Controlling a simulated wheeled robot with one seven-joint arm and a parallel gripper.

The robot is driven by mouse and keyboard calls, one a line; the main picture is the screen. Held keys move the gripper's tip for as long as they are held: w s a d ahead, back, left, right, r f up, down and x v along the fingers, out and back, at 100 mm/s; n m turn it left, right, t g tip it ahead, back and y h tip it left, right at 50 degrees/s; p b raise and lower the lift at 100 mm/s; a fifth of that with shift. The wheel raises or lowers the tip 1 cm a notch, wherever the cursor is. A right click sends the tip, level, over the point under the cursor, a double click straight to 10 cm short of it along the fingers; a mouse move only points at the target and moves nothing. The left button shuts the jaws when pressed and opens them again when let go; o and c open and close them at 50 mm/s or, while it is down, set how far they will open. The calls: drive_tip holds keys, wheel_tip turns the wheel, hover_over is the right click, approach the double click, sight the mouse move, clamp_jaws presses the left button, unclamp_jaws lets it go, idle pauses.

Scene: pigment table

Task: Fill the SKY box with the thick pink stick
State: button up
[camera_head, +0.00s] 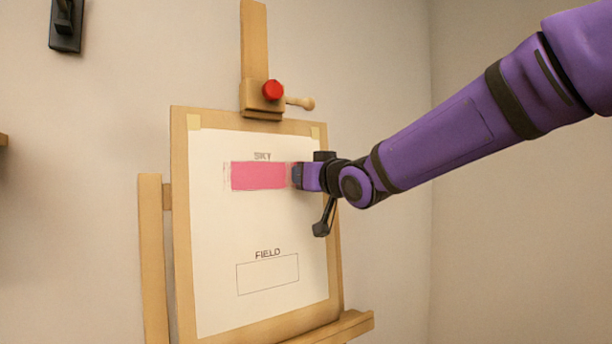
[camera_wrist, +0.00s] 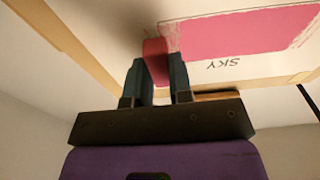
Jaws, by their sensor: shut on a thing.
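The paper (camera_head: 210,225) on the easel board carries a SKY box (camera_head: 258,176) at its upper part, largely covered in pink. Faint pink strokes show along its edges, and a thin paler strip lies at its left end. My gripper (camera_head: 298,176) is at the right end of this box. In the wrist view my gripper (camera_wrist: 156,80) is shut on the thick pink stick (camera_wrist: 155,62), whose tip is at or very near the paper beside the pink patch (camera_wrist: 245,35). I cannot tell if the tip touches. In the head view the gripper hides the box's right end.
Below, the FIELD box (camera_head: 268,274) is an empty outline. The wooden easel (camera_head: 155,260) has a red knob (camera_head: 273,90) and a peg above the board, and a ledge at the lower right. A dark wall fixture (camera_head: 66,25) is at the upper left.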

sight(283, 174)
drive_tip(key=shift+w+a, duration=0.35)
drive_tip(key=shift+w, duration=0.2)
idle(0.4)
drive_tip(key=shift+s+a, duration=0.85)
drive_tip(key=shift+a, duration=0.25)
drive_tip(key=shift+w+f, duration=0.1)
drive_tip(key=shift+w+d, duration=0.85)
drive_tip(key=shift+d, duration=0.2)
drive_tip(key=shift+s+a, duration=0.9)
drive_tip(key=shift+a, duration=0.2)
